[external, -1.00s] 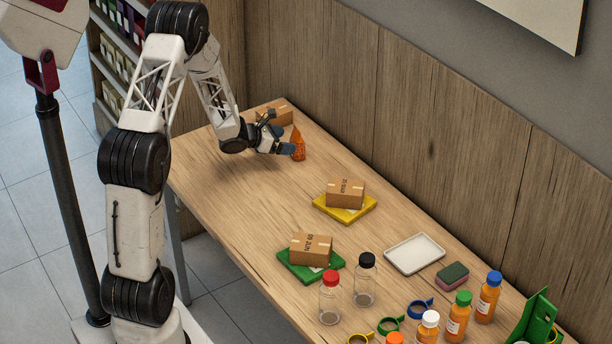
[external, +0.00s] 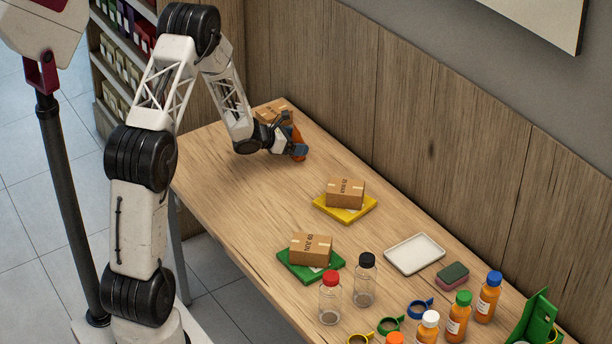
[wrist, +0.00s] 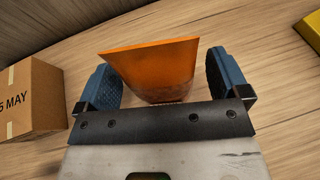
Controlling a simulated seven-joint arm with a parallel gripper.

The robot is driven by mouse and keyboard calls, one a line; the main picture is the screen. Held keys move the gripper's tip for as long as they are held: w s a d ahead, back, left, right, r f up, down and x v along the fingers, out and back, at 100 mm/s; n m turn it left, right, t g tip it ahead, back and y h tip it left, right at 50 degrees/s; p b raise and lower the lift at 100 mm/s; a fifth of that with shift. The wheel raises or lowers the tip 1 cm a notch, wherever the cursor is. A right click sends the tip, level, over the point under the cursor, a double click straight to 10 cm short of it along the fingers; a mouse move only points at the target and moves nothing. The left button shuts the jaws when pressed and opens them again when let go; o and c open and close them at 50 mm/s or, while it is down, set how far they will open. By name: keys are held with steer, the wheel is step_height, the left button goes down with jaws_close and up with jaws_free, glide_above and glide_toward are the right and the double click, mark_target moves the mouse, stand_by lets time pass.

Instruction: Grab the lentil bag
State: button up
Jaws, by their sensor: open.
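The lentil bag is an orange pouch (wrist: 158,72) that stands on the table between the two blue fingers of my gripper (wrist: 162,85) in the wrist view. The fingers are open, one on each side of it, with a small gap showing at each side. In the external view the bag (external: 296,133) shows only partly, at the far end of the table. My gripper (external: 298,150) is low over the table there and hides part of it.
A cardboard box (wrist: 38,98) stands close to the left finger; it also shows behind my gripper in the external view (external: 272,108). Boxes on a yellow pad (external: 330,209) and a green pad (external: 296,268) stand nearer. Bottles and a white tray (external: 414,253) are farther right.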

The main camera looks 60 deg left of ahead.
mark_target(296, 133)
steer(key=shift+w+f, duration=0.1)
steer(key=shift+w, duration=0.2)
stand_by(0.4)
steer(key=c, duration=1)
steer(key=shift+r, duration=0.75)
steer(key=shift+s+d+r, duration=0.15)
steer(key=shift+s+r, duration=0.05)
steer(key=shift+r, duration=0.35)
steer(key=shift+s+d+r, duration=0.1)
steer(key=shift+s+r, duration=0.05)
steer(key=shift+r, duration=0.4)
steer(key=s+d, duration=0.2)
steer(key=s, duration=0.2)
steer(key=s+d+r, duration=0.1)
steer(key=s+d, duration=0.2)
steer(key=s, duration=0.2)
steer(key=s+d, duration=0.2)
steer(key=s, duration=0.2)
steer(key=shift+s+d+r, duration=0.15)
steer(key=shift+s, duration=0.05)
